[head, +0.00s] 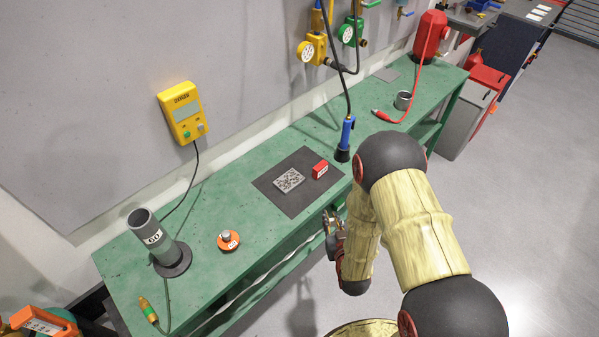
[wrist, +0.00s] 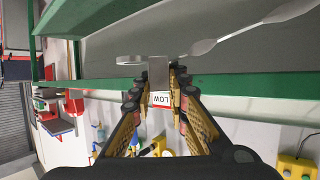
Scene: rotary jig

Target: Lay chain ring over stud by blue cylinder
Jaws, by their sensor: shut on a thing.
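My gripper (head: 333,222) is off the front edge of the green bench, low beside my arm. In the wrist view its fingers (wrist: 158,85) are closed on a small grey block (wrist: 158,71). A white label (wrist: 161,99) reading LOW shows between the fingers. A pale flat ring-like piece (wrist: 130,60) shows left of the block; I cannot tell if it is joined to it. A blue cylinder (head: 347,132) with a black cable stands upright on the bench, behind and right of my gripper. I cannot make out a stud or chain beside it in the head view.
The green bench (head: 215,190) carries a dark mat (head: 297,203) with a patterned plate (head: 289,180) and a red block (head: 320,169). An orange disc (head: 228,243) and a grey upright tube (head: 150,232) stand left. A grey cup (head: 403,101) stands right.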

